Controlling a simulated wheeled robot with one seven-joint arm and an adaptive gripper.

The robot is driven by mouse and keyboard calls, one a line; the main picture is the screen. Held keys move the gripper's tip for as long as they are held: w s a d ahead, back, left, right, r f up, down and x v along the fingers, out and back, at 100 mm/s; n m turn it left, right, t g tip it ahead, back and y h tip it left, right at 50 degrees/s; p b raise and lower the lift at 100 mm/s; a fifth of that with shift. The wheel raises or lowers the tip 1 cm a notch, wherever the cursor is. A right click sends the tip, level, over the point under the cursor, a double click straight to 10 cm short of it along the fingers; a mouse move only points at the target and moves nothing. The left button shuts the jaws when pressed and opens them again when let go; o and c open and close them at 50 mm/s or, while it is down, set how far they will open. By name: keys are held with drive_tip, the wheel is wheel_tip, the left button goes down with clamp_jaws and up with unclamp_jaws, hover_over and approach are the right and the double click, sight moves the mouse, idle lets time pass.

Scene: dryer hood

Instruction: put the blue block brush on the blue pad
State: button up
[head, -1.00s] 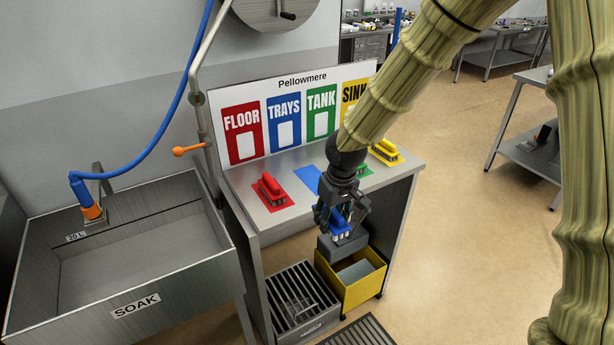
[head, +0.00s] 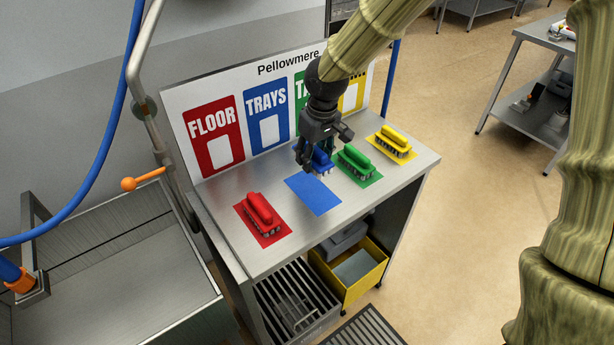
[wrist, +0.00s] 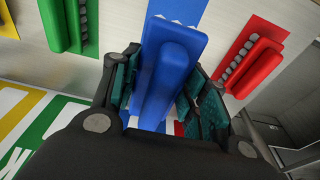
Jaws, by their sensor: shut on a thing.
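The blue block brush (head: 321,161) is held in my gripper (head: 318,168), which is shut on it. In the wrist view the blue brush (wrist: 172,75) lies between the two fingers (wrist: 165,95). The blue pad (head: 314,194) lies flat on the steel counter, bare in the head view, between the red and green pads. The brush appears over the far part of the pad, near its back right edge. Its height above the counter is hard to tell. In the wrist view a part of the blue pad (wrist: 190,10) shows beyond the brush.
A red brush (head: 260,210) sits on its pad to the left. A green brush (head: 355,160) stands close on the right, with a yellow brush (head: 393,142) beyond. The sign board (head: 228,170) rises behind. A yellow bin (head: 350,275) is below the counter.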

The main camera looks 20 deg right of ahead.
sight(312, 191)
drive_tip(key=f, duration=0.1)
drive_tip(key=s+f, duration=0.1)
drive_tip(key=shift+s+a+f+p, duration=0.15)
drive_tip(key=shift+s+f+p, duration=0.15)
drive_tip(key=shift+p, duration=0.1)
drive_tip(key=shift+w+f, duration=0.3)
drive_tip(key=shift+f, duration=0.25)
drive_tip(key=shift+w+f, duration=0.25)
drive_tip(key=shift+f, duration=0.3)
drive_tip(key=shift+w+f, duration=0.25)
drive_tip(key=shift+f, duration=0.05)
drive_tip(key=shift+s+f+p, duration=0.25)
drive_tip(key=shift+s+p, duration=0.05)
drive_tip(key=shift+s, duration=0.15)
drive_tip(key=f, duration=0.3)
drive_tip(key=shift+w+f+p, duration=0.2)
drive_tip(key=shift+p, duration=0.1)
drive_tip(key=shift+s+r, duration=0.15)
drive_tip(key=shift+s, duration=0.05)
drive_tip(key=shift+f, duration=0.2)
drive_tip(key=o, duration=1)
drive_tip(key=shift+w, duration=0.15)
